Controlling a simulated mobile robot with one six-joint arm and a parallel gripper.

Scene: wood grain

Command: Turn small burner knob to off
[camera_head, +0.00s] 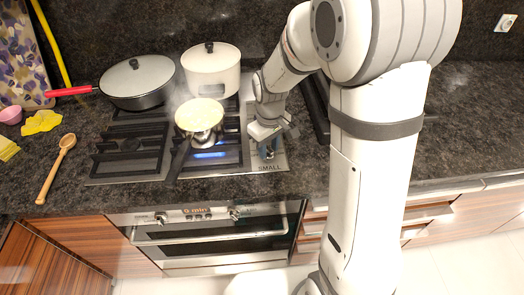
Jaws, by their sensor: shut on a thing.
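The small burner knob sits on the right side of the steel gas hob (240,163), just above the printed word SMALL. My gripper (268,149) is down over this spot, shut on the knob, and its fingers hide most of it. The knob's exact angle cannot be made out. A blue flame (209,155) burns at the front right burner, under a small pan (199,115) with pale yellow contents and a dark handle toward the front edge.
A black lidded pan (137,82) with a red handle and a white lidded pot (211,72) stand at the back. A wooden spoon (55,170) and yellow cloths (41,122) lie at left. An oven (205,238) is below. The dark counter (465,115) at right is clear.

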